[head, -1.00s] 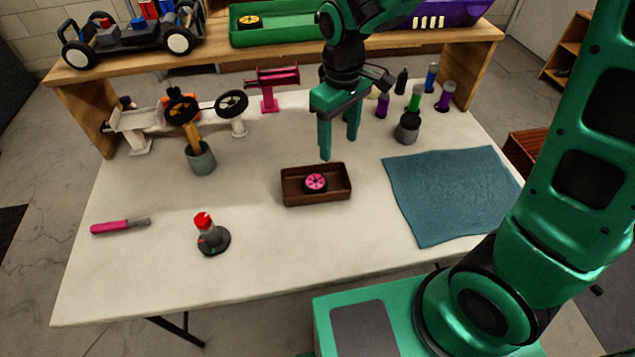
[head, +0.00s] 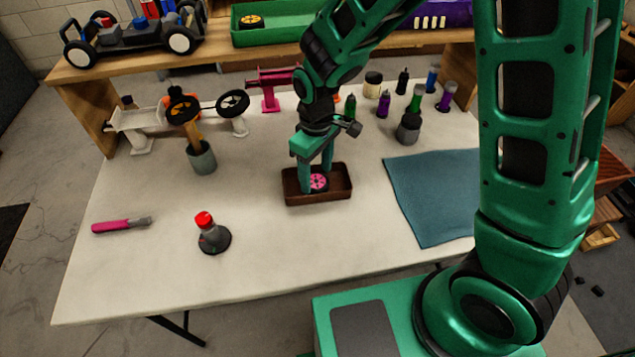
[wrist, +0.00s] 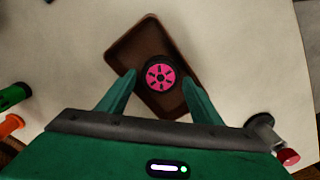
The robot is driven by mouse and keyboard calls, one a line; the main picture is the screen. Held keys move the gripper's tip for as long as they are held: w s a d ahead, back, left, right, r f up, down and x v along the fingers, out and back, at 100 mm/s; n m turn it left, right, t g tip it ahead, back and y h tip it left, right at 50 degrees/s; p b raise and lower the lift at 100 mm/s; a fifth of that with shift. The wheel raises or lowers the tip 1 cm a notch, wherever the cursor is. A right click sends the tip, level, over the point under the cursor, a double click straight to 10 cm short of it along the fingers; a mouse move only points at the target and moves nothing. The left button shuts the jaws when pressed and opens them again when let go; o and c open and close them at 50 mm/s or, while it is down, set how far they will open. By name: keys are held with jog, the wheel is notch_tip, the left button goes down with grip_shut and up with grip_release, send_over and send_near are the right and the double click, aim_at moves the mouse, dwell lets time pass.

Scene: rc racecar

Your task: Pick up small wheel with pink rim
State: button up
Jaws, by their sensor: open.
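The small wheel with a pink rim (head: 319,182) lies flat in a brown tray (head: 341,196) near the middle of the white table. My gripper (head: 317,184) is open, with its fingers reaching down at the tray. In the wrist view the wheel (wrist: 160,77) shows its black tyre and pink rim just beyond and between the fingertips of my gripper (wrist: 158,80). The tray (wrist: 132,45) shows around it there. In the head view a finger partly covers the wheel's left side. I cannot tell if the fingers touch the wheel.
A red-capped bottle (head: 211,234) on a dark base and a pink-handled tool (head: 120,225) stand and lie at the left front. A teal cloth (head: 430,195) lies at right. A cup with tools (head: 201,158) and several bottles (head: 409,128) stand behind. The front table middle is clear.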

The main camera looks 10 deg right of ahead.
jog(key=shift+f, duration=1.05)
jog(key=c, duration=0.8)
